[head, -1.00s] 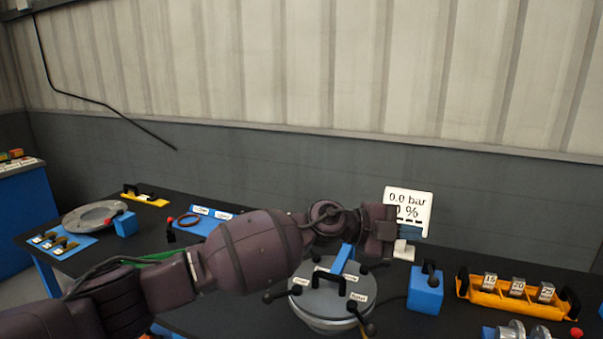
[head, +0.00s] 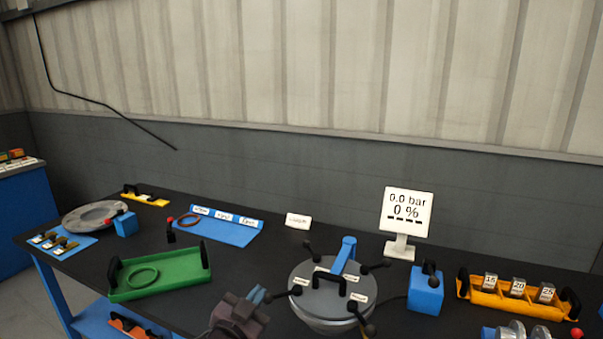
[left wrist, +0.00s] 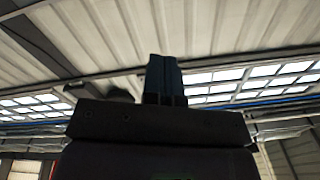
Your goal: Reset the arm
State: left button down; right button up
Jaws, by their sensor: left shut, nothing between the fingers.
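My left gripper (head: 259,295) shows low in the head view, just left of the round grey flanged shell (head: 325,291). Its blue fingers are together with nothing between them. The left wrist view shows the same shut fingers (left wrist: 164,80) against the ceiling and its lit windows, so the gripper points upward. The shell has a lid with several black-knobbed clamp levers, a black handle and a blue arm at its back. My right gripper is in neither view.
A green tray (head: 181,278) with a dark green ring stands to the left. A white display (head: 407,211) reads 0.0 bar and 0 %. A blue block (head: 425,293) and an orange rack (head: 512,303) with weights marked 15, 20 and 25 stand to the right on the black table.

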pick_arm(q)
jog(key=s+a+f+n+g+y, duration=0.2)
jog(key=s+a+f+n+y, duration=0.1)
jog(key=s+a+f, duration=0.6)
jog(key=s+a+f+n+g+y, duration=0.3)
jog(key=s+a+f, duration=0.6)
jog(key=s+f, duration=0.5)
jog(key=s+n+y, duration=0.1)
jog(key=s, duration=0.2)
jog(key=shift+s+a+f+g, duration=0.3)
jog(key=shift+s, duration=0.05)
